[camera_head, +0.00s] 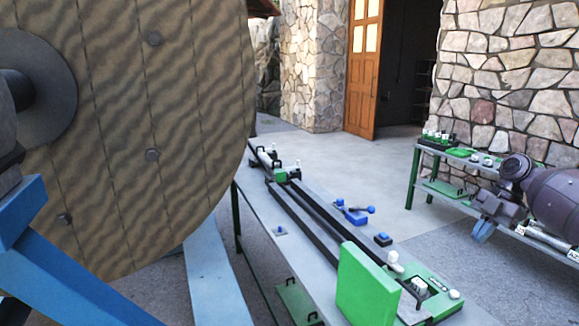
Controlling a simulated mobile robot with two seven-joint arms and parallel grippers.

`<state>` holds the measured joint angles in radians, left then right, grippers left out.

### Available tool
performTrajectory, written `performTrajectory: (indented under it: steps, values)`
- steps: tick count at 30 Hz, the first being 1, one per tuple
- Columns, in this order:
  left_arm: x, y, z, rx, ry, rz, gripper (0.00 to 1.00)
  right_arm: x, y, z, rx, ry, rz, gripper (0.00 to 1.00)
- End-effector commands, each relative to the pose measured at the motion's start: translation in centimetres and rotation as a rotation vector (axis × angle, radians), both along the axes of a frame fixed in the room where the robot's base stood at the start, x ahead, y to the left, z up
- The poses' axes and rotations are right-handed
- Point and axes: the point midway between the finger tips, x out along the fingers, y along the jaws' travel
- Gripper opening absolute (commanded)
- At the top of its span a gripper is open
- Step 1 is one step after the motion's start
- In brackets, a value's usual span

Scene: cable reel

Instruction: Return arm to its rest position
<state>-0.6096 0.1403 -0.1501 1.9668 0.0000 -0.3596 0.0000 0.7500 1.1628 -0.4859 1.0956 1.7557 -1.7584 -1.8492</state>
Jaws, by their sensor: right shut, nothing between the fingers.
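My right arm (555,195) comes in from the right edge, in front of the side bench. Its gripper (482,231) points down and to the left at the arm's end. The gripper is shut, with nothing held, and is apart from the long workbench. My left gripper is not in view. The large wooden cable reel (150,130) fills the left side and stands on a blue frame (70,285).
The long workbench (300,250) carries dark rails (325,215), a green upright plate (366,288) and a blue clamp-like part (354,215). A green-legged side bench (412,180) stands at right by the stone wall (510,60). Open floor (385,165) leads to a wooden door (364,70).

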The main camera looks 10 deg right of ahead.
Motion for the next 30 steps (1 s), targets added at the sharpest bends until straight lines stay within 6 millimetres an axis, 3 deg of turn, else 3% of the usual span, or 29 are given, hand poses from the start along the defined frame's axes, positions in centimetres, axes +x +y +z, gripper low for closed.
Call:
performTrajectory:
  steps: [2,8,13,18,21,25,30]
  values:
    - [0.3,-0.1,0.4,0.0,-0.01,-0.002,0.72,-0.1,0.4,-0.7,-0.003,0.011,0.002,0.0]
    - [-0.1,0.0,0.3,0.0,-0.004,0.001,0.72,-1.9,4.2,-7.6,-0.086,0.116,-0.029,0.0]
    - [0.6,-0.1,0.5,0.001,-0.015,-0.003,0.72,-4.6,8.1,-14.0,-0.17,0.19,-0.076,0.0]
    - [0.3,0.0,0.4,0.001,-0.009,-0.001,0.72,-9.3,13.7,-21.1,-0.259,0.24,-0.178,0.0]
    - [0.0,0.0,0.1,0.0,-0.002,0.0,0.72,-12.3,16.9,-24.1,-0.296,0.245,-0.266,0.0]
    - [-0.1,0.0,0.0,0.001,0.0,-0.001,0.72,-16.2,20.7,-26.8,-0.319,0.237,-0.414,0.0]
    - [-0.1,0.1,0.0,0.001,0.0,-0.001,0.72,-21.0,24.7,-28.1,-0.313,0.214,-0.668,0.0]
